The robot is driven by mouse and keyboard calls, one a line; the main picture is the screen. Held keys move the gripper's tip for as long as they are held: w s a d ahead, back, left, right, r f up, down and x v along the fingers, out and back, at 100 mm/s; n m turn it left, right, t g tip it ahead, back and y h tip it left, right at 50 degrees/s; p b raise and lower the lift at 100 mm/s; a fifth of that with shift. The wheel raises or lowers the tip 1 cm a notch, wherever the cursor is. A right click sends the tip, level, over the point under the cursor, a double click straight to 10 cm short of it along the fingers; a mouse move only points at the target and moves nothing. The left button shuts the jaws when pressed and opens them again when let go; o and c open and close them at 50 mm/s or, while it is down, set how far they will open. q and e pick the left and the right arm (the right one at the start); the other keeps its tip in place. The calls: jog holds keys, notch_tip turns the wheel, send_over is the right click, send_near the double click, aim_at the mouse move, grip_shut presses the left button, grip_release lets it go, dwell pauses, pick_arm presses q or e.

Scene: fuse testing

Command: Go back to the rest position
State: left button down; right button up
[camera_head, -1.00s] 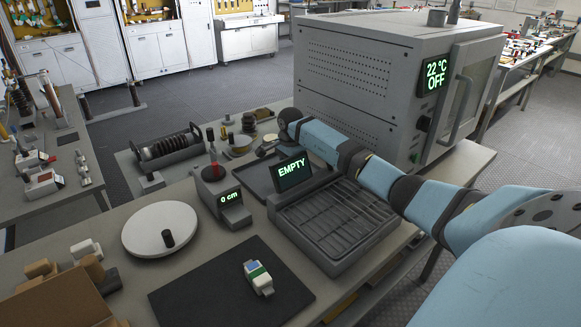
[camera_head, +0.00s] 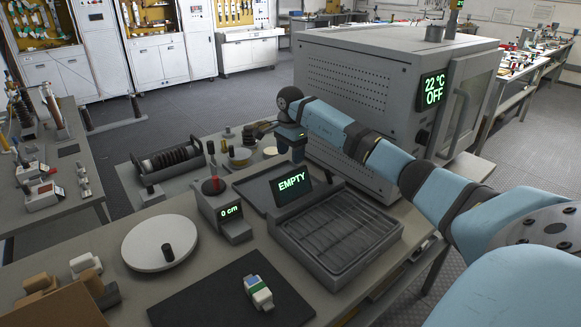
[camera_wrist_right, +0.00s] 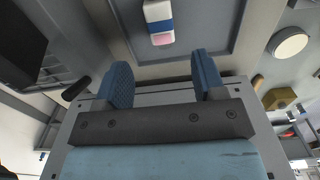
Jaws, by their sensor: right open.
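My right arm reaches in from the right in the head view, and its gripper (camera_head: 295,150) hangs above the back of the bench, behind the tester with the "EMPTY" display (camera_head: 292,184). In the right wrist view the two blue fingers (camera_wrist_right: 162,78) are apart with nothing between them. In the right wrist view a white, blue and pink piece (camera_wrist_right: 158,22) lies beyond the fingers. My left gripper is not in view.
A grey oven (camera_head: 350,90) reading "22 °C OFF" stands behind my right arm. The slatted tray (camera_head: 335,235) is empty. A white disc (camera_head: 160,243), a "0 cm" gauge (camera_head: 232,218) and a coil (camera_head: 172,157) stand to the left. Cardboard-coloured pieces (camera_head: 45,305) sit front left.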

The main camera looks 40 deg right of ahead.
jog(key=shift+r, duration=1)
